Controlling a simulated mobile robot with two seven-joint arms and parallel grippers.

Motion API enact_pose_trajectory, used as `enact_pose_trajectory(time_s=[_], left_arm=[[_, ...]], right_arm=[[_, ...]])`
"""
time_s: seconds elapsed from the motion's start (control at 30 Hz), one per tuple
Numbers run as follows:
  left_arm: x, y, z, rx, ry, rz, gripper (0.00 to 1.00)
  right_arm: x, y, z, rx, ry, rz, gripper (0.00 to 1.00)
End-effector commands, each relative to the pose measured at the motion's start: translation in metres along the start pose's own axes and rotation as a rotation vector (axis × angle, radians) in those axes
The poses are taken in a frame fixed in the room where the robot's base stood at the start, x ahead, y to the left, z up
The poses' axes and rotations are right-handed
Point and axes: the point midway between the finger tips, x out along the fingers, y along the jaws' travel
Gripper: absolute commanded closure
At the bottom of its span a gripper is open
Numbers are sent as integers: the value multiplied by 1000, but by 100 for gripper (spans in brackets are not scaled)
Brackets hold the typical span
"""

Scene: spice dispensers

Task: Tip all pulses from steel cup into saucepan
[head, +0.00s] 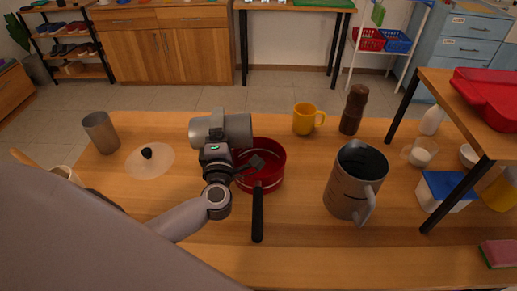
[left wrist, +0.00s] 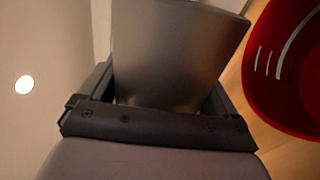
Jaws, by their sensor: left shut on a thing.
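The steel cup (head: 232,128) lies tipped on its side, held over the back left part of the red saucepan (head: 277,171). My left gripper (head: 222,148) is shut on the cup. The left wrist view shows the cup wall (left wrist: 175,55) between the fingers, with the saucepan (left wrist: 262,75) at the right. The cup and gripper hide the saucepan's left part. I see no pulses, and the cup's inside is hidden. The saucepan stands on the table, its black handle pointing to the front. My right gripper is not in view.
A second metal tumbler (head: 101,132) and a glass lid (head: 150,161) are at the left. A yellow mug (head: 305,118), a brown mill (head: 354,109) and a large grey jug (head: 353,184) stand right of the saucepan. A raised shelf (head: 461,99) stands at the right. The front middle table is clear.

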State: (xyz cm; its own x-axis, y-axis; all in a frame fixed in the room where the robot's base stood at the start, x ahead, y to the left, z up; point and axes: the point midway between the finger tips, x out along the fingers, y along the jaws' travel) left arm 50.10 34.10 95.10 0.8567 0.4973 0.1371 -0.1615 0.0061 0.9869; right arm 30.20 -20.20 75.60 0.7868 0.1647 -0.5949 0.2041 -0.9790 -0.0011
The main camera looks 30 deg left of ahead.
Motion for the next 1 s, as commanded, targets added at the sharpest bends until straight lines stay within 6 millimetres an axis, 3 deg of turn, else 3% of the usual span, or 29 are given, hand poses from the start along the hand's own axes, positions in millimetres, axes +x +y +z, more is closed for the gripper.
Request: enact_pose_trajectory(time_s=[1.0], left_arm=[[2,10,7,136,-19,2,48]], right_arm=[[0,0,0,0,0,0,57]])
